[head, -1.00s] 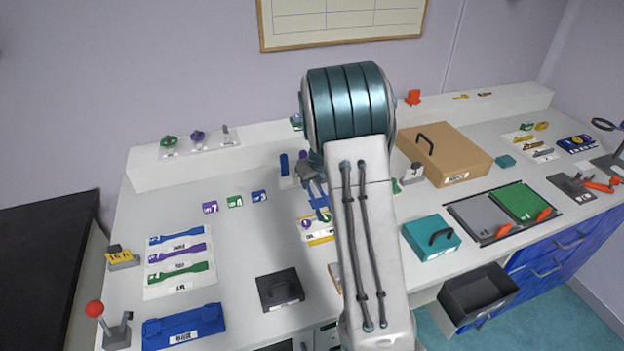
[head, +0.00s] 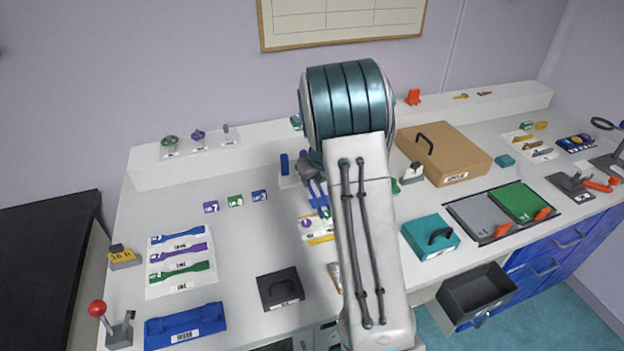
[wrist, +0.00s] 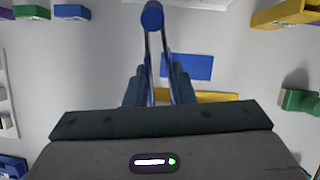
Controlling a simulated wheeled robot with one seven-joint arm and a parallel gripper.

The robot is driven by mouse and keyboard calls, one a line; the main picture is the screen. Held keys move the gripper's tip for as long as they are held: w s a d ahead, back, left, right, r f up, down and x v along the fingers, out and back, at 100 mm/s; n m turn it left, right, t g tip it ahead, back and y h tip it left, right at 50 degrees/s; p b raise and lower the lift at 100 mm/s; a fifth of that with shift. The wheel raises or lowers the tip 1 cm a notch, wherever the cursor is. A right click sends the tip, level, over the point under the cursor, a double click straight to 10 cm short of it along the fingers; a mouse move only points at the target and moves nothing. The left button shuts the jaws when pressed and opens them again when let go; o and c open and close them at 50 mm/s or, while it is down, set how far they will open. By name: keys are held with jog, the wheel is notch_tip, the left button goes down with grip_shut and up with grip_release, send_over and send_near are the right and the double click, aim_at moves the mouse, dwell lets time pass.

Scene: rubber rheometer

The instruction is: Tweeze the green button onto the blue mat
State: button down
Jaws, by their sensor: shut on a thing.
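My gripper (wrist: 160,92) is shut on the blue tweezers (wrist: 152,16), whose two thin arms run between the dark fingers in the wrist view. The tweezers also show in the head view (head: 317,196), left of my forearm. A flat blue rectangle, apparently the blue mat (wrist: 187,66), lies just right of the tweezers in the wrist view. A yellow strip (wrist: 205,96) lies below it, partly behind my gripper. I cannot make out the green button or the tweezer tips clearly; whether anything is between the tips cannot be told.
In the head view, purple, green and blue number tags (head: 236,201) lie left of the tweezers. Bare table lies around the tags.

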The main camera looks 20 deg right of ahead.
notch_tip(320, 180, up, 11)
jog(key=p, duration=0.8)
jog(key=shift+f+p, duration=0.15)
jog(key=shift+p, duration=0.25)
jog(key=shift+f, duration=0.1)
